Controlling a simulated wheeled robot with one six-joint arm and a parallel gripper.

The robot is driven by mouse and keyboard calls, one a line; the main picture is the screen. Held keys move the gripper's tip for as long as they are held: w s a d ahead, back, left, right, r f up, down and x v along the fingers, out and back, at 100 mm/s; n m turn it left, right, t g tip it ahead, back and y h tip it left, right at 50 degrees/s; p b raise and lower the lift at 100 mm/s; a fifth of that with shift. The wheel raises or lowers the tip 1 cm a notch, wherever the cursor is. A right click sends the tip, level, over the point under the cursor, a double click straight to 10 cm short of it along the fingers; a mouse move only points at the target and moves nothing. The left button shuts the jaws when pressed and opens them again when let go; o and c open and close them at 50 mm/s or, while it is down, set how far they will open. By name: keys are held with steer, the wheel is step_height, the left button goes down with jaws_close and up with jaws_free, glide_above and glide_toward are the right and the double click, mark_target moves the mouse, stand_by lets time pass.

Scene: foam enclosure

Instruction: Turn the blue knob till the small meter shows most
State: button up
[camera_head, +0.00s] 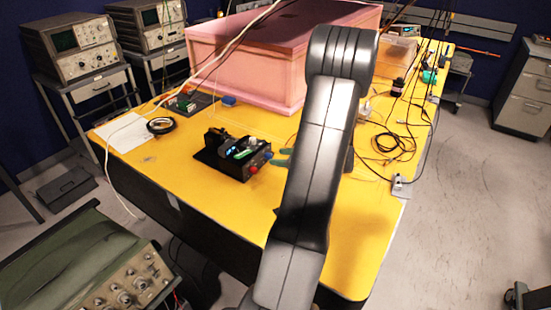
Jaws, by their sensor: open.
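A small black device (232,157) stands on the yellow table, with a red knob (253,169) on its right-hand face. The blue knob (268,155) seems to be the small bluish spot beside it on that face. A small bluish lit patch (237,151) on top may be the small meter; its reading is too small to make out. My gripper (277,157) shows as two teal fingers, apart, just right of the device and close to the blue knob. My arm hides the rest of it. I cannot tell whether the fingers touch the knob.
A large pink foam box (245,72) stands behind the device. A white paper (124,132), a black ring (160,126) and a circuit board (186,103) lie at the left. Black cables (394,144) lie at the right. The table's front left is clear.

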mark_target(271, 156)
steer(key=b+v, duration=0.1)
steer(key=v, duration=0.9)
steer(key=shift+s+d, duration=0.2)
steer(key=shift+d, duration=0.15)
steer(key=shift+a, duration=0.1)
steer(key=p+x, duration=0.2)
steer(key=x, duration=1.1)
steer(key=shift+a+r, duration=0.1)
steer(key=shift+r, duration=0.05)
steer(key=shift+w+a+f, duration=0.2)
steer(key=shift+w+a, duration=0.05)
steer(key=shift+d+r, duration=0.1)
